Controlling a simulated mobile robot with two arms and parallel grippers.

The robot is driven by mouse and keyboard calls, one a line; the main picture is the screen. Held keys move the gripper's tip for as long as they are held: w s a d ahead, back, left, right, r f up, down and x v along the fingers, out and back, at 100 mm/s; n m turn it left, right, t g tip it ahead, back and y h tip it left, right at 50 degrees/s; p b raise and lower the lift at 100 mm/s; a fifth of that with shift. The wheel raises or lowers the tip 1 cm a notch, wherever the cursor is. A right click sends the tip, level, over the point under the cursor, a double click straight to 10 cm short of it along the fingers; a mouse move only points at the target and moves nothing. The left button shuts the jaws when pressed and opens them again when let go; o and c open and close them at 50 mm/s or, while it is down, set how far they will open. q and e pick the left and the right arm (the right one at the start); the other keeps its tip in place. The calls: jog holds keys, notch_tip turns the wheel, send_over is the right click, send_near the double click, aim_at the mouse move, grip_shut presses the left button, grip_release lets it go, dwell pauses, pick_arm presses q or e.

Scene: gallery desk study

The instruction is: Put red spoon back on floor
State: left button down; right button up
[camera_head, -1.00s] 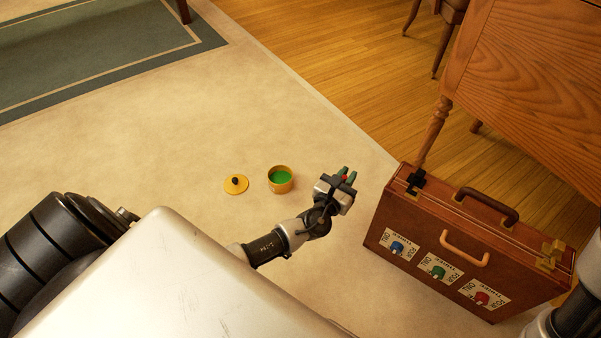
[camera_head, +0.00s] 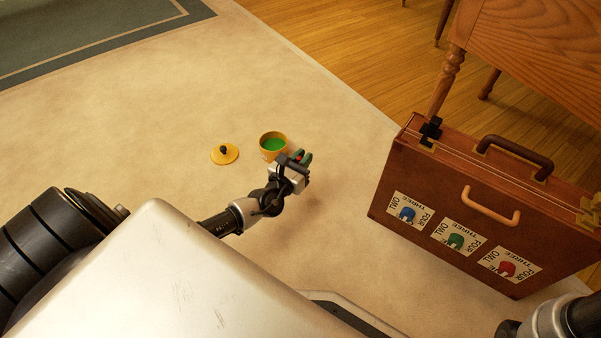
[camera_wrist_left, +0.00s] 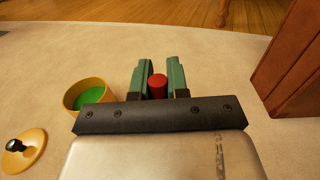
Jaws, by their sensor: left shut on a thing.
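My left gripper (camera_head: 303,158) is over the beige carpet, just right of the yellow pot in the head view. Its green fingers (camera_wrist_left: 158,78) are shut on a small red thing, which I take to be the red spoon (camera_wrist_left: 158,87). Only a rounded red end shows between the fingers in the left wrist view; the rest is hidden. The red also shows as a speck in the head view.
The yellow pot (camera_head: 263,146) with green contents stands beside the gripper, its yellow lid (camera_head: 225,154) to the left. A brown briefcase (camera_head: 390,190) with dials stands to the right, near a wooden desk (camera_head: 540,50). Open carpet lies between gripper and briefcase.

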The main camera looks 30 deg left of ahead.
pick_arm(q)
jog(key=shift+s+a+f, duration=0.1)
jog(key=shift+a+f, duration=0.1)
jog(key=shift+a, duration=0.05)
jog(key=shift+f, duration=0.2)
notch_tip(320, 180, down, 4)
jog(key=b, duration=0.3)
jog(key=shift+r+b, duration=0.15)
jog(key=shift+b, duration=0.25)
jog(key=shift+r, duration=0.15)
jog(key=c, duration=1.1)
grip_release()
